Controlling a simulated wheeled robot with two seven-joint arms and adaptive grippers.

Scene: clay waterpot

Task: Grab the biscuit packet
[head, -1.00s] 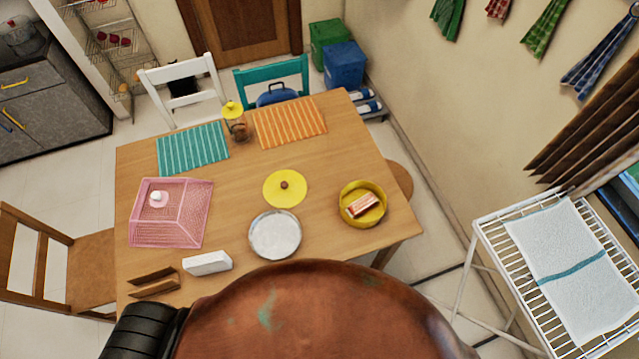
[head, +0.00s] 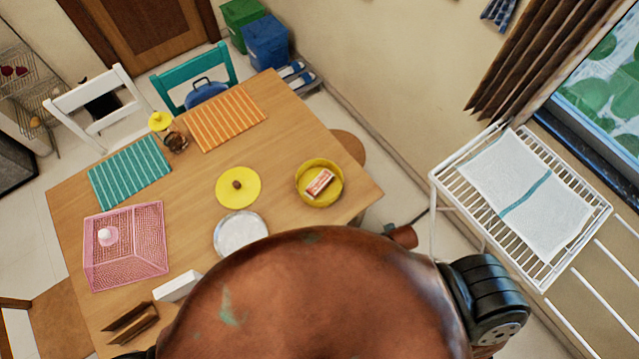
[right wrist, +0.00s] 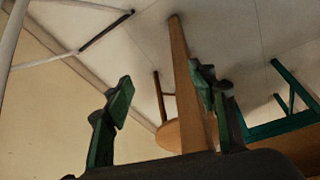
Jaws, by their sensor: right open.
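The biscuit packet (head: 319,184), red and white, lies inside a round yellow bowl (head: 306,198) near the right edge of the wooden table in the head view. The packet does not show in the right wrist view. My right gripper (right wrist: 160,95) is open in the right wrist view, with its two dark green fingers apart and nothing held between them. Behind the fingers are a wooden leg, a round wooden seat and floor. My left gripper is not in view.
On the table (head: 277,118) are a yellow lid (head: 238,187), a white plate (head: 240,234), a pink mesh cover (head: 135,249) and striped mats. A white wire rack (head: 446,182) stands to the right. My body hides the near table edge.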

